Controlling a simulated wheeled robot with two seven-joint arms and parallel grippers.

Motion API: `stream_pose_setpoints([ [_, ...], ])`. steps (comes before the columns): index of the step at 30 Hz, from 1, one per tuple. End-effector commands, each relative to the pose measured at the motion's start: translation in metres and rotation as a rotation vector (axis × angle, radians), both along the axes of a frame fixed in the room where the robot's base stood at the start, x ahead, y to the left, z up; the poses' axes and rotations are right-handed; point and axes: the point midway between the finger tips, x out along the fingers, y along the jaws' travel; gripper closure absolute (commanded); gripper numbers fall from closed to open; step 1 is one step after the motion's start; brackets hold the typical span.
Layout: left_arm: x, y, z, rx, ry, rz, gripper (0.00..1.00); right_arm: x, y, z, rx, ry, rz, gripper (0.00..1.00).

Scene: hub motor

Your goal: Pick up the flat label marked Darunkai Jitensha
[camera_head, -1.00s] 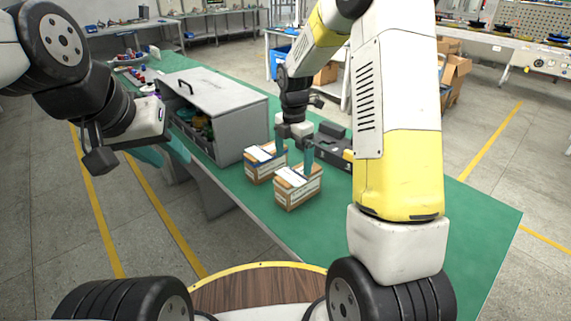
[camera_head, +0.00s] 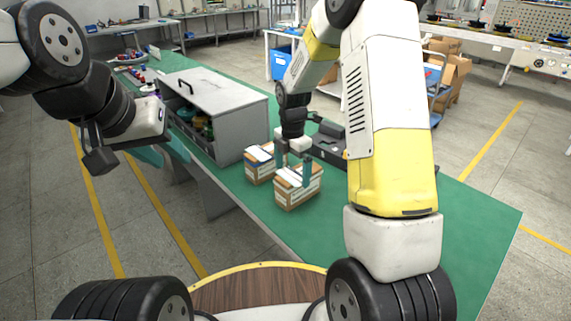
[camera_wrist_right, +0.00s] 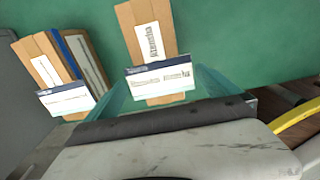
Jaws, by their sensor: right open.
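Two cardboard boxes stand side by side on the green table, the nearer box (camera_head: 298,194) and the farther box (camera_head: 258,174). Each carries a flat white label with a dark edge. In the right wrist view, one label (camera_wrist_right: 160,82) lies across the box at centre and another label (camera_wrist_right: 67,99) lies on the box at left. Their print is too blurred to read surely. My right gripper (camera_head: 292,174) is open, pointing down at the nearer box, with its teal fingers either side of the centre label in the wrist view.
A grey metal cabinet (camera_head: 232,128) stands on the table just behind and left of the boxes. A dark case (camera_head: 328,140) lies right of the boxes, partly hidden by my right arm. Green table surface (camera_head: 270,215) is free in front of the boxes.

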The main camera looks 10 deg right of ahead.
Motion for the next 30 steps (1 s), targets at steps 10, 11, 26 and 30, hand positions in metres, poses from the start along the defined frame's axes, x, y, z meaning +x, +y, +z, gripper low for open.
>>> stream_pose_setpoints([
  [10, 0.0, 0.0, 0.0, 0.0, 0.0, 0.0, 0.64, 0.0, 0.0, -0.001, 0.0, 0.0, 0.0, 0.04],
  [11, 0.0, 0.0, 0.0, 0.0, 0.0, 0.0, 0.64, 0.0, 0.0, -0.001, 0.0, 0.0, 0.0, 0.1],
  [26, 0.0, 0.0, 0.0, 0.0, 0.0, 0.0, 0.64, 0.0, 0.0, 0.001, 0.001, -0.001, 0.0, 0.48],
  [30, 0.0, 0.0, 0.0, 0.0, 0.0, 0.0, 0.64, 0.001, 0.0, 0.011, 0.002, -0.003, -0.001, 0.48],
])
